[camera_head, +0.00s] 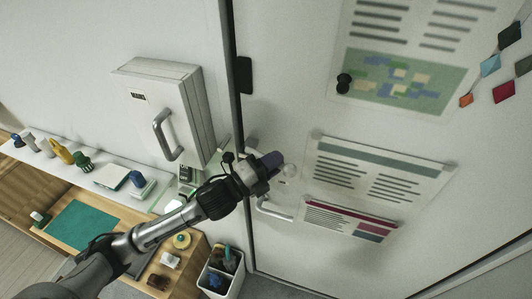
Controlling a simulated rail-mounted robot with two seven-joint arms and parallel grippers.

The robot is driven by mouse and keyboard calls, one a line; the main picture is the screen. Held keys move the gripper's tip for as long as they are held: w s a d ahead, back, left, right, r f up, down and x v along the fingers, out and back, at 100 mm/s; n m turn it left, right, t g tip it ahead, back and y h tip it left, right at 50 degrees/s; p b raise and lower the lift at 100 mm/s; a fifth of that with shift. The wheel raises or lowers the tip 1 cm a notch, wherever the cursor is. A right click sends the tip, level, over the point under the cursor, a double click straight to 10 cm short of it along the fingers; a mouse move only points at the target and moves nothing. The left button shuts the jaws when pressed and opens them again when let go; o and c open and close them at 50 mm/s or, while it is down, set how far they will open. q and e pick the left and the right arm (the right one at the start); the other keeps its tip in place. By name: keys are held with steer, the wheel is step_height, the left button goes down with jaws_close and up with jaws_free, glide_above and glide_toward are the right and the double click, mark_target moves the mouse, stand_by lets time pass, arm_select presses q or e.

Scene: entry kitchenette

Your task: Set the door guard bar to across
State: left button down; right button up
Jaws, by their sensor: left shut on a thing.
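My left gripper (272,162) is at the door, near its left edge, with the arm reaching in from the lower left. Its jaws are shut on what looks like the door guard bar, which is mostly hidden behind the gripper. A small pale round part (290,171) shows just right of the fingertips. I cannot tell clearly which way the bar points. The white door (300,262) looks shut against the dark frame strip (232,70). My right gripper is not in view.
A white wall box marked MAINS (165,105) with a handle stands out left of the door. Below is a shelf with several small items and a wooden bench with a green mat (82,228). A white bin (218,280) stands below the gripper. Posters hang on the door.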

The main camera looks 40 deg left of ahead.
arm_select(q)
steer(key=s+m+g+h, duration=0.1)
steer(key=h, duration=0.1)
steer(key=s+m+g+h, duration=0.1)
steer(key=m+g+h, duration=0.1)
steer(key=h, duration=0.1)
steer(key=s+m+g+h+b, duration=0.1)
steer(key=m+h, duration=0.1)
steer(key=shift+s+a+f+h, duration=0.1)
steer(key=shift+s+a+h, duration=0.15)
steer(key=shift+s+h, duration=0.1)
steer(key=shift+s+a+m+g+h+b, duration=0.1)
steer(key=shift+s+m+g+h+b, duration=0.25)
steer(key=shift+m+g+h, duration=0.4)
steer(key=c, duration=1.1)
jaws_free()
steer(key=shift+o, duration=0.2)
steer(key=shift+n, duration=0.35)
